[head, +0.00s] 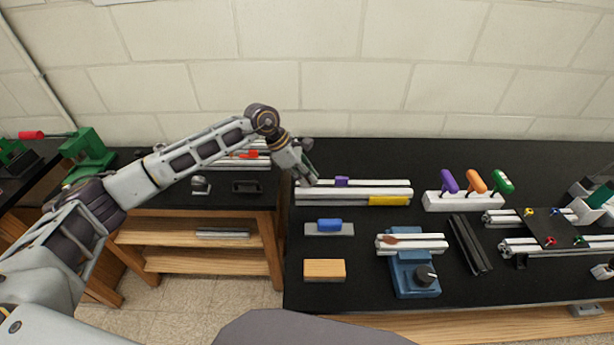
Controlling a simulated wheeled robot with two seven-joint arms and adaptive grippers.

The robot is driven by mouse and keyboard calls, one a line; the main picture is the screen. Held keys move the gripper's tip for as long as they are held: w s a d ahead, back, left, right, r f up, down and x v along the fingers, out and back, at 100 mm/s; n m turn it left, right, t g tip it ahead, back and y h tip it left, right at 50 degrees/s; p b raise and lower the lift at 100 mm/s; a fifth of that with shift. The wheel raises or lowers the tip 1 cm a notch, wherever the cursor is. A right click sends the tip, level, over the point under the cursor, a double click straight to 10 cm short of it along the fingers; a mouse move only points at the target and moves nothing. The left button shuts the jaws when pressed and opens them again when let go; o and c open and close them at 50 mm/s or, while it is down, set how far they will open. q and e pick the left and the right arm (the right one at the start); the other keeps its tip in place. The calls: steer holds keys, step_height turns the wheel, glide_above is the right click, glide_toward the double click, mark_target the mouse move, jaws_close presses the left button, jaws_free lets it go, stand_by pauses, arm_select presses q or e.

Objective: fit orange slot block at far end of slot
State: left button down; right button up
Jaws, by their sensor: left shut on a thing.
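My left gripper (306,168) is over the left end of a light extrusion bar (320,195) at the back of the main bench. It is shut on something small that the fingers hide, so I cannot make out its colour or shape. A purple block (341,181) and a yellow block (388,201) sit on the bar, to the right of the gripper. An orange-red block (250,153) shows on other rails on the left bench, partly behind my left arm. I cannot tell whether it is the orange slot block. My right gripper is out of view.
A white rack (455,202) with purple, orange and green handles stands right of the bar. In front are a blue-handled tool (329,226), a wooden block (324,270) and a blue fixture (413,277). Rails with a dark plate (545,228) lie at right.

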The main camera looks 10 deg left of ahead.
arm_select(q)
steer(key=shift+f+b, duration=0.3)
steer(key=shift+f, duration=0.05)
steer(key=c, duration=1.4)
jaws_free()
steer(key=shift+c, duration=0.2)
steer(key=shift+a+r, duration=0.1)
steer(key=shift+r, duration=0.05)
steer(key=v, duration=1.1)
steer(key=shift+a+r, duration=0.2)
steer(key=shift+r, duration=0.05)
